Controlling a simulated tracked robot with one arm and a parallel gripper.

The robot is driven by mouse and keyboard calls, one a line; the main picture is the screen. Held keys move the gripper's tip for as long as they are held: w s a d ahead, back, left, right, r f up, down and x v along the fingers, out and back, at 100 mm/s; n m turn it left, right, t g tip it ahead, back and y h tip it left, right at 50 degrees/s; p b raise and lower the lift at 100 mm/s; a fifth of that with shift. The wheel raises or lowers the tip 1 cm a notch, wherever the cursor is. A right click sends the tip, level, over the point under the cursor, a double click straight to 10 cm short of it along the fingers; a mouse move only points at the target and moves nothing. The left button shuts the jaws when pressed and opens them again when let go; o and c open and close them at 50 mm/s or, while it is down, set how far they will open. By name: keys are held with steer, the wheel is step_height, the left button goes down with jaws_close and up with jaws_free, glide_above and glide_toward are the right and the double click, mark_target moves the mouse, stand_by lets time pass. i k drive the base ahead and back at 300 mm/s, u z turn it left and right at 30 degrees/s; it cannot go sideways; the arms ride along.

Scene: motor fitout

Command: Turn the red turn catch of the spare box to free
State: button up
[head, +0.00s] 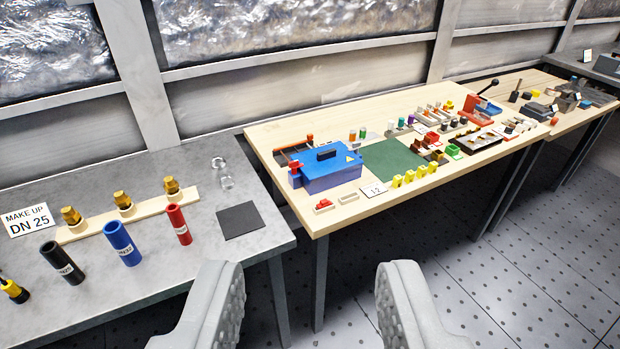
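A blue box (332,176) with a dark handle on its lid sits at the left end of the wooden table. A small red part (295,170) shows on the box's left end; it looks like the turn catch, but its position is too small to tell. My gripper (312,285) is in the lower middle of the head view. Its two grey fingers stand wide apart with nothing between them. It is in front of the tables, well apart from the box.
The wooden table (285,132) also carries a green mat (393,158), a card marked 12 (374,189), yellow pieces (415,175) and many small parts. The grey table (262,243) at left holds black, blue (122,243) and red tubes, brass fittings and glassware. Perforated floor (480,280) lies open at right.

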mark_target(293, 165)
steer(key=z, duration=0.15)
steer(key=i, duration=0.85)
steer(key=u, duration=0.1)
